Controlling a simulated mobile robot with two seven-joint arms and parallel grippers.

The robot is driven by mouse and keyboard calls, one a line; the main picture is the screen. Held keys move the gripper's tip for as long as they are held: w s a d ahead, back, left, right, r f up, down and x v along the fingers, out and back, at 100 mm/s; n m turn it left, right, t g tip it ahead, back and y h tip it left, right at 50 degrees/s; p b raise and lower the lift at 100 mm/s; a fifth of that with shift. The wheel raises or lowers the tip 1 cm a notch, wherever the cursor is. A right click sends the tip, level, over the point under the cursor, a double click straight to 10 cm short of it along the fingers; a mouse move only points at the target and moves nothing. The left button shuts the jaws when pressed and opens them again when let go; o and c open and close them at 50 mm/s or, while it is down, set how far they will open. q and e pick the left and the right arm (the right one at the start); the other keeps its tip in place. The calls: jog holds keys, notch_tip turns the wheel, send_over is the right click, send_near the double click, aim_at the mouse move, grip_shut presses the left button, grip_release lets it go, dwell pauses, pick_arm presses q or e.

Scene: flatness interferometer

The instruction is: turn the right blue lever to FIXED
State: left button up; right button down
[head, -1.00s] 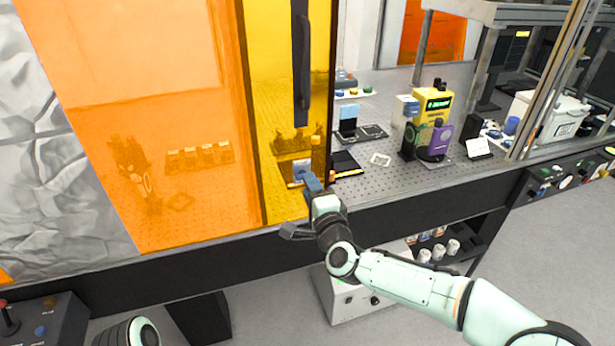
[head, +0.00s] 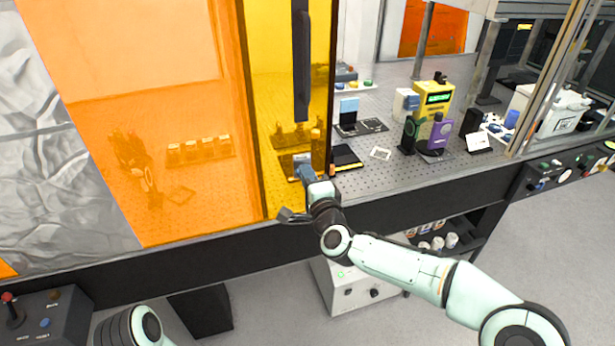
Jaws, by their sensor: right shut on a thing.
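The right blue lever (head: 304,173) is a small blue shape at the fingertips of my right gripper (head: 306,178), by the front edge of the bench, at the right edge of the yellow panel. My right gripper is shut on it and hides most of it. A small blue-and-white piece (head: 301,160) shows just beyond the fingertips. The lever's angle and any FIXED marking are too small to read. My left gripper is out of view; only a piece of my left arm shows at the bottom left.
The yellow panel (head: 285,70) with a dark handle (head: 301,65) stands just left of and behind the gripper. A yellow instrument (head: 433,98) and purple device (head: 437,135) stand to the right on the perforated bench (head: 390,178). A control box (head: 50,315) is lower left.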

jog(key=shift+n, duration=0.3)
jog(key=shift+n+b, duration=0.85)
jog(key=shift+n, duration=7.45)
jog(key=c, duration=1.2)
grip_release()
jog(key=shift+s, duration=0.15)
